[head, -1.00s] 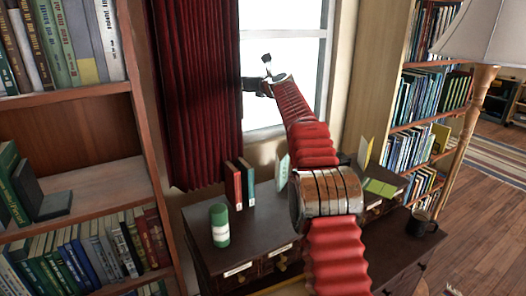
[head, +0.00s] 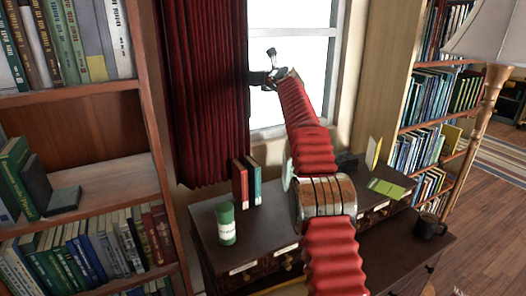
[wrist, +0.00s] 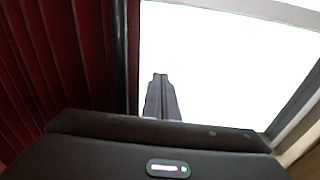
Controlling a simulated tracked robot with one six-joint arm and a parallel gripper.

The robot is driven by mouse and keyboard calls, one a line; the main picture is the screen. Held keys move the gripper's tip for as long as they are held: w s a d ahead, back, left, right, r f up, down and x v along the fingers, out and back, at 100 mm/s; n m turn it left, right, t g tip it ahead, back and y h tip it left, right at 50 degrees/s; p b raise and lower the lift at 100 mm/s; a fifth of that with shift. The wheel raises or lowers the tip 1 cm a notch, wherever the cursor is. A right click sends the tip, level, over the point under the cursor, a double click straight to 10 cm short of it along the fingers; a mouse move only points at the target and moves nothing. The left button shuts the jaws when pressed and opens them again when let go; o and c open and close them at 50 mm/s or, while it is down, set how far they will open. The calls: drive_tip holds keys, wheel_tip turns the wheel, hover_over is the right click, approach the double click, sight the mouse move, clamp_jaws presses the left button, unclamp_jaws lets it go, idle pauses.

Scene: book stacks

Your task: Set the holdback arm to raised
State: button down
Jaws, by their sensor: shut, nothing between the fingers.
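My gripper (head: 256,79) is at the far end of my red arm, a small dark shape at the right edge of the dark red curtain (head: 205,95), in front of the window. In the wrist view its dark fingers (wrist: 160,78) are together and empty against the bright pane, just right of a dark upright strip. The curtain also shows in the wrist view (wrist: 60,60), at the left. I cannot make out the holdback arm in either view; the curtain edge near my gripper is small and dark.
A bookcase (head: 110,215) stands close on the left. The window (head: 295,75) is behind my arm. A lamp (head: 490,95) stands at right.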

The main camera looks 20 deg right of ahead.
drive_tip(key=shift+s, duration=0.15)
drive_tip(key=s+d+r, duration=0.1)
drive_tip(key=s+r, duration=0.5)
drive_tip(key=r, duration=0.3)
drive_tip(key=shift+s+r, duration=0.15)
idle(1.0)
drive_tip(key=shift+n, duration=0.3)
